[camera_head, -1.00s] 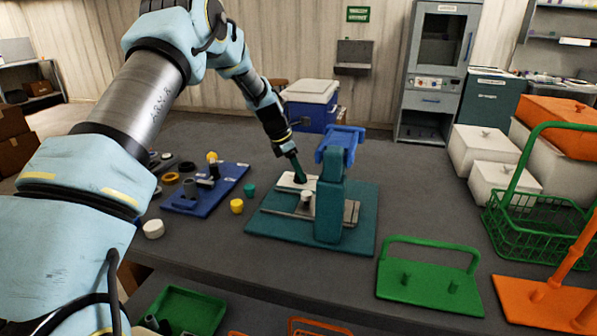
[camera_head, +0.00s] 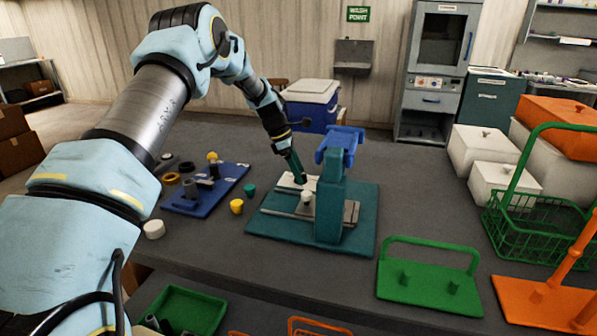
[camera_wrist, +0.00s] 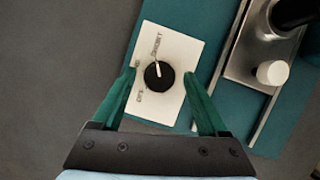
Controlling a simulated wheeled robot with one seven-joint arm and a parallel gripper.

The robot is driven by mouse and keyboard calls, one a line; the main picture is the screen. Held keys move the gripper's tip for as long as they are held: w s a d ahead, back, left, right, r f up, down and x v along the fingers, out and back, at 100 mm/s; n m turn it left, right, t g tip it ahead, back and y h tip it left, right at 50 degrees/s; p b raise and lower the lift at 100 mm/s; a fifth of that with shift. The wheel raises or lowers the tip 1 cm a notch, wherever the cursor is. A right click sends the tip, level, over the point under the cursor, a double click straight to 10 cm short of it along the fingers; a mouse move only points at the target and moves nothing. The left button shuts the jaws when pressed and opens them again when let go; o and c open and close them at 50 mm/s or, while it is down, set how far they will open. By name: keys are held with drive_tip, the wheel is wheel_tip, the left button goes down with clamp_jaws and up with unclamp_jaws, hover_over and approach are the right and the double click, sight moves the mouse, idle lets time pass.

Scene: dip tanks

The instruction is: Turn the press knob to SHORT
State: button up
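The press knob (camera_wrist: 159,76) is a round black dial with a white pointer, on a white label plate (camera_wrist: 176,48). In the wrist view the pointer points up the plate, roughly toward the word SHORT. OFF is printed at the lower left, and another mark at the left is too blurred to read. My gripper (camera_wrist: 160,76) is open, with its green fingers on either side of the knob and gaps to it visible. In the head view my gripper (camera_head: 301,179) reaches down at the plate beside the teal press (camera_head: 330,210), and the knob is hard to make out.
The press has a blue top (camera_head: 340,140) and a white round knob (camera_wrist: 274,73) on its metal slide. A green handled plate (camera_head: 430,285) lies to the right.

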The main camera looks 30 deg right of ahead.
drive_tip(key=shift+r, duration=0.1)
drive_tip(key=b+v, duration=0.3)
drive_tip(key=v, duration=0.7)
drive_tip(key=shift+a+r, duration=0.2)
drive_tip(key=shift+r, duration=0.05)
drive_tip(key=s+a+m+t+y, duration=0.1)
drive_tip(key=s+a+m, duration=0.15)
drive_tip(key=a, duration=0.85)
drive_tip(key=s+a+m+t+y, duration=0.1)
drive_tip(key=s+a+m, duration=0.15)
drive_tip(key=a, duration=0.85)
drive_tip(key=s+a+f+m+t+y, duration=0.1)
drive_tip(key=s+a+m, duration=0.7)
drive_tip(key=s+a, duration=0.8)
drive_tip(key=a+f, duration=0.1)
drive_tip(key=a, duration=0.1)
drive_tip(key=shift+s+a+t+y, duration=0.3)
drive_tip(key=shift+s+t, duration=0.05)
drive_tip(key=shift+t, duration=0.05)
